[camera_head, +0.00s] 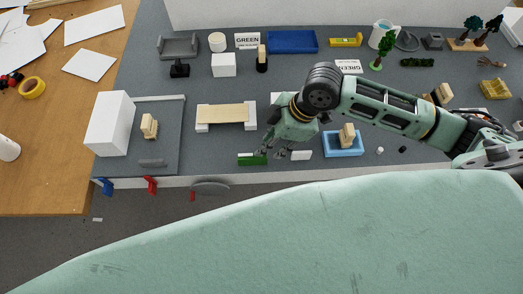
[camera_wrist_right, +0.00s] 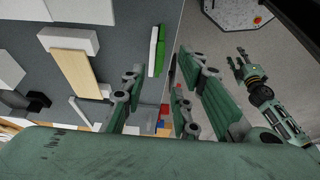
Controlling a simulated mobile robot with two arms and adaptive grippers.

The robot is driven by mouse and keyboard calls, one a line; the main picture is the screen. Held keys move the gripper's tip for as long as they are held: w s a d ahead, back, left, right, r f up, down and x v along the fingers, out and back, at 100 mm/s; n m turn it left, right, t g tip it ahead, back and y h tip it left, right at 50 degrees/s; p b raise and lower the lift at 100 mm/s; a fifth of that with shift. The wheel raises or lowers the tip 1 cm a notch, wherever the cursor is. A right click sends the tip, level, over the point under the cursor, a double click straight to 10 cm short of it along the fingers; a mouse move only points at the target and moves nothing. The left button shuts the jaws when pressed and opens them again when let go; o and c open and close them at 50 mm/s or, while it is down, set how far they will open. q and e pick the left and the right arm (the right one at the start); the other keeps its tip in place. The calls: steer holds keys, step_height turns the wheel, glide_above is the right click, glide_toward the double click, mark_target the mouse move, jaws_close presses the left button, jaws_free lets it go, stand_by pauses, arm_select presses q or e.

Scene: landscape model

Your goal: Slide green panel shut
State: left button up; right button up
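The green panel (camera_head: 252,159) is a small green block at the front edge of the grey table, left of a white block (camera_head: 301,155). In the right wrist view the green panel (camera_wrist_right: 161,55) lies beside a white strip (camera_wrist_right: 153,52). My right gripper (camera_head: 274,150) points down just above and to the right of the panel. In the right wrist view its fingers (camera_wrist_right: 163,82) are spread with nothing held between them.
A white bridge with a wooden deck (camera_head: 222,113) stands left of the gripper. A blue tray (camera_head: 328,146) holding a wooden piece is to its right. A grey handle-like part (camera_head: 209,187) and red and blue clips hang along the table's front edge.

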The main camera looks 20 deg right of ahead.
mark_target(253, 159)
steer(key=p+x, duration=0.1)
steer(key=x, duration=0.5)
steer(key=shift+a+f, duration=0.15)
jaws_close()
steer(key=shift+w, duration=0.1)
stand_by(0.3)
